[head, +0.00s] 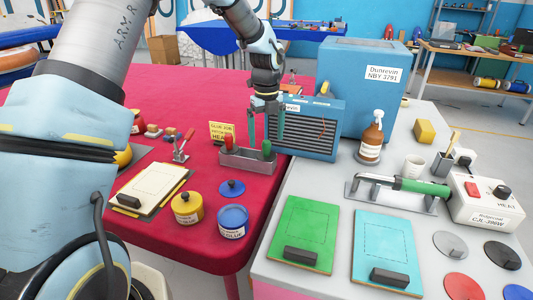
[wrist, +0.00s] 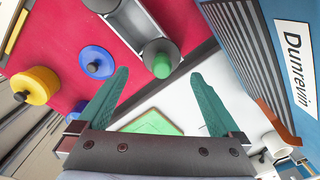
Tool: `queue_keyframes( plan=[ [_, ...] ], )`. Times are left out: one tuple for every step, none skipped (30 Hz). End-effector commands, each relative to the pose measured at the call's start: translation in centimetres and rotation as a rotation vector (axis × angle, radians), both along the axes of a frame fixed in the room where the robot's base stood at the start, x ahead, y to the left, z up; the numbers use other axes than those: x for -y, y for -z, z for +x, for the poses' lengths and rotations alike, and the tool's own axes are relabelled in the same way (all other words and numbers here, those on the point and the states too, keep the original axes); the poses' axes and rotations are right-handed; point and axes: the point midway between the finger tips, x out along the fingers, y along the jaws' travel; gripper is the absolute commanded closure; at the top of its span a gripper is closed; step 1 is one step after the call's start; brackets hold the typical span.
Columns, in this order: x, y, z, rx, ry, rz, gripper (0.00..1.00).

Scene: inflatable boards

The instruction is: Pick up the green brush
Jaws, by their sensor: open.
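The green brush (head: 266,149) stands upright in the grey holder (head: 238,160) on the red table, at the holder's right end. Only its green handle shows; its lower part is hidden in the holder. My gripper (head: 266,138) is open and points down just above the brush, with its teal fingers spread left and right of it. In the wrist view the brush's round green top (wrist: 161,66) shows between the fingertips of my gripper (wrist: 160,76), seemingly a little beyond them. I cannot see any contact.
A red handle (head: 228,142) stands at the holder's left end. A blue heater-like box (head: 310,128) is close to the right of my gripper. A yellow pot (head: 187,208), a blue pot (head: 232,222) and a blue lid (head: 231,188) stand in front, with bare red tabletop around them.

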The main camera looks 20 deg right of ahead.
Motion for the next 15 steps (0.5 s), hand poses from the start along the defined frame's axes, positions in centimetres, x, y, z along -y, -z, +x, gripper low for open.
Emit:
queue_keyframes(
  plan=[
    [0.0,0.3,0.0,-0.002,0.0,0.002,0.0],
    [0.1,0.6,0.1,-0.002,0.0,0.001,0.0],
    [0.1,1.1,0.1,-0.003,0.0,0.003,0.0],
    [0.1,1.5,0.2,-0.003,0.0,0.003,0.0],
    [0.1,1.9,0.3,-0.003,-0.001,0.003,0.0],
    [0.2,2.6,0.4,-0.003,0.0,0.003,0.0],
    [0.2,3.0,0.4,-0.002,0.001,0.002,0.0],
    [0.2,3.5,0.4,-0.003,0.001,0.002,0.0],
    [0.2,4.0,0.4,-0.002,0.0,0.001,0.0],
    [0.2,4.3,0.4,-0.001,0.0,0.001,0.0],
    [0.2,4.5,0.4,-0.001,0.0,0.001,0.0],
    [0.2,4.8,0.4,-0.001,0.0,0.0,0.0],
    [0.2,4.9,0.4,-0.001,0.0,0.0,0.0],
    [0.2,5.0,0.4,-0.001,0.0,-0.001,0.0],
    [0.2,5.1,0.4,0.0,0.0,-0.001,0.0]
  ],
)
